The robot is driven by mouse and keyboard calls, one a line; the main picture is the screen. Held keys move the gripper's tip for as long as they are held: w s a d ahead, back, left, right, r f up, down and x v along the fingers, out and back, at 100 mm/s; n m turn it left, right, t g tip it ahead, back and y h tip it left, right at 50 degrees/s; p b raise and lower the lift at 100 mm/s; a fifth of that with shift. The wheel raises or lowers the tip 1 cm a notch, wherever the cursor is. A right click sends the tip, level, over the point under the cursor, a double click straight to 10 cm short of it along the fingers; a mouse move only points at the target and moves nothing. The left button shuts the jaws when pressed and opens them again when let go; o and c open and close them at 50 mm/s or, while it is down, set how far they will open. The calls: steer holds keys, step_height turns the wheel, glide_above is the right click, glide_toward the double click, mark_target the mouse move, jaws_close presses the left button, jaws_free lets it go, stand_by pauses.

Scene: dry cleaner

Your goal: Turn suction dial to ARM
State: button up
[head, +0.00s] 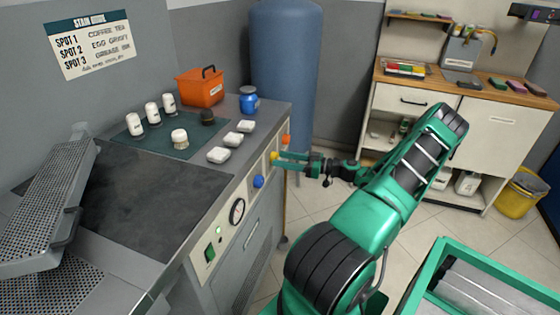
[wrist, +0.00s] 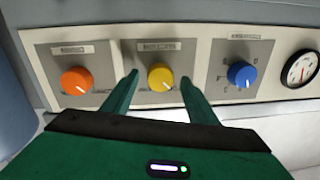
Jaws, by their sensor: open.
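Three dials sit in a row on the machine's front panel: an orange dial (wrist: 76,81), a yellow dial (wrist: 160,77) and a blue dial (wrist: 242,74). Their labels are too blurred to read, so I cannot tell which one is the suction dial. The yellow dial's pale mark points down and to the right. My gripper (wrist: 160,84) is open, with one finger on each side of the yellow dial and visible gaps to it. In the head view my gripper (head: 283,159) reaches the panel at the yellow dial (head: 274,156); the orange dial (head: 286,140) and blue dial (head: 258,182) are beside it.
Several bottles, white blocks and an orange box (head: 201,87) stand on the worktop above. A blue tank (head: 286,60) stands behind the machine. Open floor lies right of the panel.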

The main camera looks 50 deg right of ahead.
steer(key=shift+w+a, duration=0.2)
steer(key=shift+w, duration=0.2)
steer(key=c, duration=1.1)
steer(key=shift+o, duration=0.2)
steer(key=shift+m, duration=0.4)
steer(key=shift+s+f+m+t+h, duration=0.1)
steer(key=shift+m+t+h, duration=0.25)
steer(key=shift+m, duration=4.15)
steer(key=shift+f+m+t+h, duration=0.1)
steer(key=shift+m+t+h, duration=0.2)
steer(key=shift+m, duration=4.2)
